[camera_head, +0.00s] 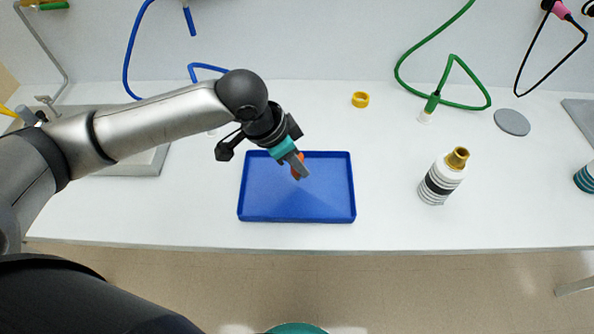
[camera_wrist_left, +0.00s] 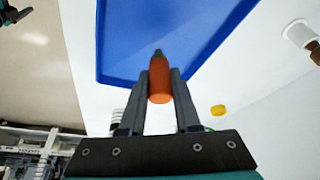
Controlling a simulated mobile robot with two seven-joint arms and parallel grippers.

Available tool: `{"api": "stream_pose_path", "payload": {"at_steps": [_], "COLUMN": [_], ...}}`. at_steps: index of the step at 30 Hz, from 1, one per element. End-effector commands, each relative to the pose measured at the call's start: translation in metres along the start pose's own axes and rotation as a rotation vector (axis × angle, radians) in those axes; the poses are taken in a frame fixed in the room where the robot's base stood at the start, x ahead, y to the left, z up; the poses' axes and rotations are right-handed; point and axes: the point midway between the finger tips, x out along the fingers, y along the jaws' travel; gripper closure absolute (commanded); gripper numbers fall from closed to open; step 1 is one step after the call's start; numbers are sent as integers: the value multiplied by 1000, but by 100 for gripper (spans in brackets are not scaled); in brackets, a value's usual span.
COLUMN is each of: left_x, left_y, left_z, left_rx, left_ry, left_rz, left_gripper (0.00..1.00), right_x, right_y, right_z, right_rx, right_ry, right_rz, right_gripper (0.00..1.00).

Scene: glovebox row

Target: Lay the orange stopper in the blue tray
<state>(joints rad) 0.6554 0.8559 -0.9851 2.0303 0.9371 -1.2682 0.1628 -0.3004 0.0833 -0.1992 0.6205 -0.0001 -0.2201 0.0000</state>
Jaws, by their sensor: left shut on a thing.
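The orange stopper (camera_wrist_left: 159,82) is between the fingers of my left gripper (camera_wrist_left: 158,90) in the left wrist view, with a dark tip at its far end. In the head view my left gripper (camera_head: 300,170) is over the back middle of the blue tray (camera_head: 297,216), and only a bit of the orange stopper (camera_head: 296,174) shows beside the fingers. The gripper is shut on the stopper. The blue tray also shows behind the stopper in the left wrist view (camera_wrist_left: 130,45). The tray looks otherwise empty. Whether the stopper touches the tray floor I cannot tell. My right gripper is not in view.
A white bottle with dark bands and a gold cap (camera_head: 440,178) stands right of the tray. A yellow ring (camera_head: 360,99), a grey disc (camera_head: 512,122) and a green hose (camera_head: 460,104) lie farther back. The white bench between tray and bottle is clear.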

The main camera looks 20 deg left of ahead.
Motion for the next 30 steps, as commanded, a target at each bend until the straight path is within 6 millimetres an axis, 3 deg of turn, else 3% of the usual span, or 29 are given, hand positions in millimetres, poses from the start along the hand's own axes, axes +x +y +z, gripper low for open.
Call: {"api": "stream_pose_path", "payload": {"at_steps": [1,6,18,19,26,30], "left_x": [12,28,31,31,30,30], "left_y": [1,0,1,1,0,0], "left_z": [6,12,13,13,13,13], "left_rx": [-1,0,0,1,0,0], "left_ry": [-4,0,-1,-1,-1,-1], "left_rz": [3,1,2,1,1,1], "left_gripper": [100,100,100,65,40,39], "right_x": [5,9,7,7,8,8], "right_y": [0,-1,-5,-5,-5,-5], "right_z": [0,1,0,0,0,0], "right_rx": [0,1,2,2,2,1], "right_ry": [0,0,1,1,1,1], "right_rz": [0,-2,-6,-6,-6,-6], "right_gripper": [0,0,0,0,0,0]}}
